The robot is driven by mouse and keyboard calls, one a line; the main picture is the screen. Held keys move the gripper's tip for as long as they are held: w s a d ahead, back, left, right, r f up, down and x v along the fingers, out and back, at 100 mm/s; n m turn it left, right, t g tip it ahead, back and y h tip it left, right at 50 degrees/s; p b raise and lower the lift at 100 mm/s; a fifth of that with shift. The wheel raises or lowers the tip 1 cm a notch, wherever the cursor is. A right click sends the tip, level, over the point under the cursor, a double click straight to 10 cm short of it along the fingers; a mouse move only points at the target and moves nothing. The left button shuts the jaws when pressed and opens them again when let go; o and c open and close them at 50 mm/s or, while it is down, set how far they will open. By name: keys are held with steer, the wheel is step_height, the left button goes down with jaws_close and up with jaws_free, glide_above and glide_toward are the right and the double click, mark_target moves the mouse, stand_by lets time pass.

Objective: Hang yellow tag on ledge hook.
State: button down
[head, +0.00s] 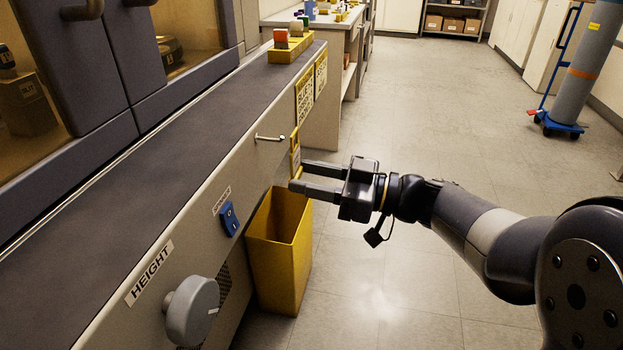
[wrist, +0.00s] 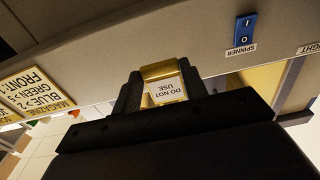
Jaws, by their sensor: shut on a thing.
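The yellow tag (head: 295,158) is upright between the fingertips of my gripper (head: 298,174), beside the ledge's front face. The ledge hook (head: 268,138) is a thin metal peg sticking out of the front face. The tag's top loop appears just right of the hook's tip. I cannot tell whether they touch. The hook does not show in the wrist view.
A yellow bin (head: 280,252) stands on the floor below my gripper. A blue spinner switch (head: 229,219) and a grey height knob (head: 193,311) are on the front face. A yellow block holder (head: 290,53) sits on the ledge's far end.

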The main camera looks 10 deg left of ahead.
steer(key=shift+a, duration=0.1)
steer(key=shift+w+a+b, duration=0.15)
steer(key=shift+a+b, duration=1.25)
steer(key=shift+a, duration=0.5)
steer(key=shift+f+b, duration=0.45)
steer(key=shift+b, duration=0.6)
steer(key=c, duration=0.7)
jaws_free()
steer(key=shift+c, duration=0.2)
steer(key=shift+c, duration=0.5)
glide_toward(300, 177)
steer(key=a, duration=0.4)
steer(key=shift+w+f, duration=0.1)
steer(key=shift+f, duration=0.15)
